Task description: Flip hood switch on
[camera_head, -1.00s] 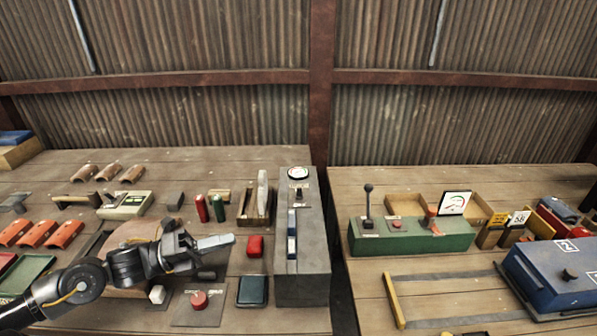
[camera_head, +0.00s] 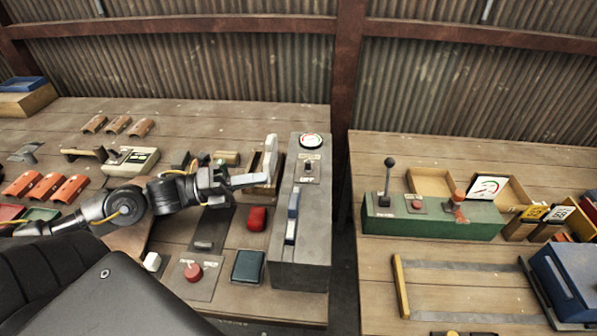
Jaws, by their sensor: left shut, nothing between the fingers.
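A long grey box (camera_head: 285,255) stands at the right end of the left bench. On its top are a round gauge (camera_head: 311,141), a small toggle switch (camera_head: 309,168) on a light plate, and a blue-and-white lever (camera_head: 291,217) nearer the front. Their labels are too small to read, so I cannot tell which is the hood switch or its position. My left gripper (camera_head: 252,180) is shut and empty. It points right, left of the grey box and apart from the toggle. It partly covers a wooden tray (camera_head: 272,177). My right gripper is not in view.
A red block (camera_head: 257,218), a red push button (camera_head: 193,272) and a dark green pad (camera_head: 248,267) lie left of the box. A gap separates the benches. The right bench holds a green control box (camera_head: 430,223) with levers and a blue case (camera_head: 570,280).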

